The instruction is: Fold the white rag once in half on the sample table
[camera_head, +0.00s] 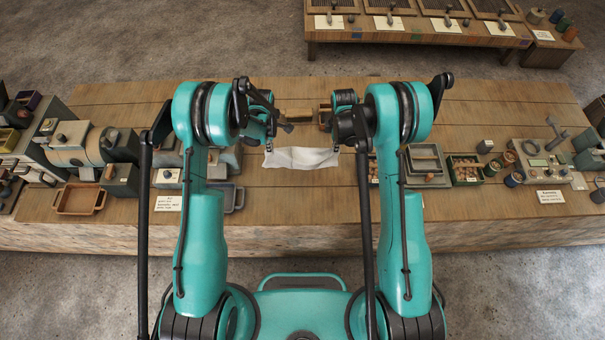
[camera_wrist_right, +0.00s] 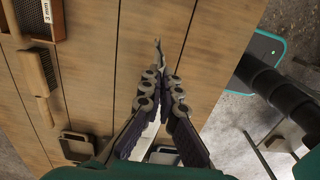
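The white rag (camera_head: 301,158) is stretched between my two grippers over the middle of the wooden table, with a slightly wavy upper edge. My left gripper (camera_head: 268,146) is at its left upper corner and looks shut on it. My right gripper (camera_head: 337,147) is at its right upper corner. I cannot tell whether the rag's lower edge touches the table.
The wooden table (camera_head: 300,205) is bare in front of the rag. A brown tray (camera_head: 80,199) and machine parts stand at left. Grey trays (camera_head: 425,163), a box of small parts (camera_head: 465,170) and an instrument panel (camera_head: 541,160) stand at right.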

